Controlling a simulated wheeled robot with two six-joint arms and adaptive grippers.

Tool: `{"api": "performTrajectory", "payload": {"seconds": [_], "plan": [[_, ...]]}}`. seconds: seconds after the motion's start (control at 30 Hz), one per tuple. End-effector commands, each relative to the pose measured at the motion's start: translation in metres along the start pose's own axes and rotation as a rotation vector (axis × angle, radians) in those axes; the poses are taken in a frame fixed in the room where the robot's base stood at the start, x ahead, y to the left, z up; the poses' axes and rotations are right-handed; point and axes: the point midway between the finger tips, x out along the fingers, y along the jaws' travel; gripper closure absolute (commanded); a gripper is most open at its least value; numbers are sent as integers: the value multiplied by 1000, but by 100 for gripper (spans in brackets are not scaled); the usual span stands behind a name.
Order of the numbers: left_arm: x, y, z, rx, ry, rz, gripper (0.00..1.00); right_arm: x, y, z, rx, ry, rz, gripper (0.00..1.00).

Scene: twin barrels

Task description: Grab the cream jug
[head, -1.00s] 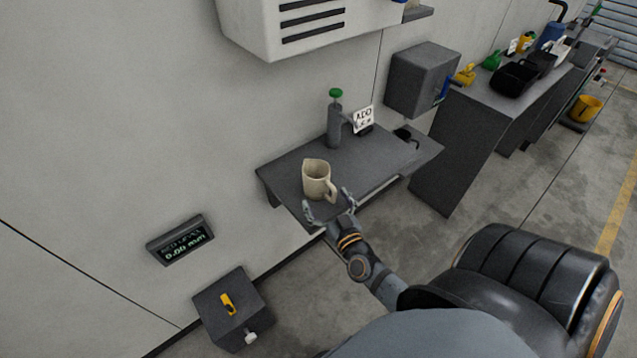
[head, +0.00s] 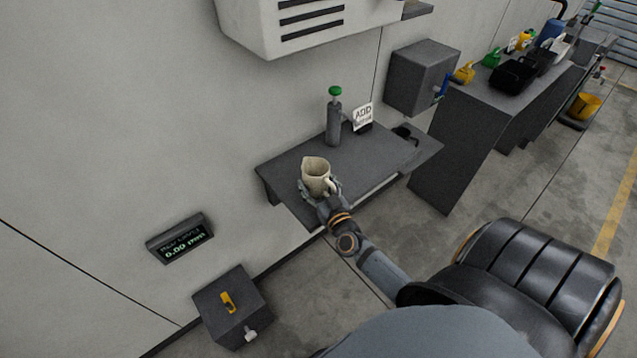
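The cream jug (head: 316,174) stands upright on the dark grey wall shelf (head: 372,168), near its front left part. Its handle is on the right side, facing my arm. My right gripper (head: 320,188) is at the jug's near side, low down, with a finger on the left and a finger on the right of its body. The jug hides part of the fingers, so I cannot tell whether they press on it. My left gripper is not in view.
A grey bottle with a green top (head: 334,122) and a small white sign (head: 363,116) stand behind the jug on the shelf. A grey wall box (head: 422,75) is to the right. The shelf's middle is clear.

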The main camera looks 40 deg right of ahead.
Motion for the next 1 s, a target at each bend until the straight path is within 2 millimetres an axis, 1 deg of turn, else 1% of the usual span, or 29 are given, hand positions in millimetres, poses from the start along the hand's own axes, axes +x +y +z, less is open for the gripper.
{"api": "performTrajectory", "payload": {"seconds": [0.03, 0.2, 0.23, 0.43, 0.57, 0.67, 1.0], "plan": [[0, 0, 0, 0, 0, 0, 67, 0, 0, 0, 0, 0, 0, 41], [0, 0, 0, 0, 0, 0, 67, 0, 0, 0, 0, 0, 0, 64], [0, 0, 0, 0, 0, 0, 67, 0, 0, 0, 0, 1, 0, 66], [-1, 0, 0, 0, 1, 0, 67, 0, 0, -1, 0, 1, 0, 66], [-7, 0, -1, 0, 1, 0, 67, -3, 0, -8, -1, 1, 0, 66], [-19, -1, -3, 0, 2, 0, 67, -4, 1, -22, -2, 2, 0, 66], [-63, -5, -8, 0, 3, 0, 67, -4, -1, -76, -1, 1, -1, 66]]}}
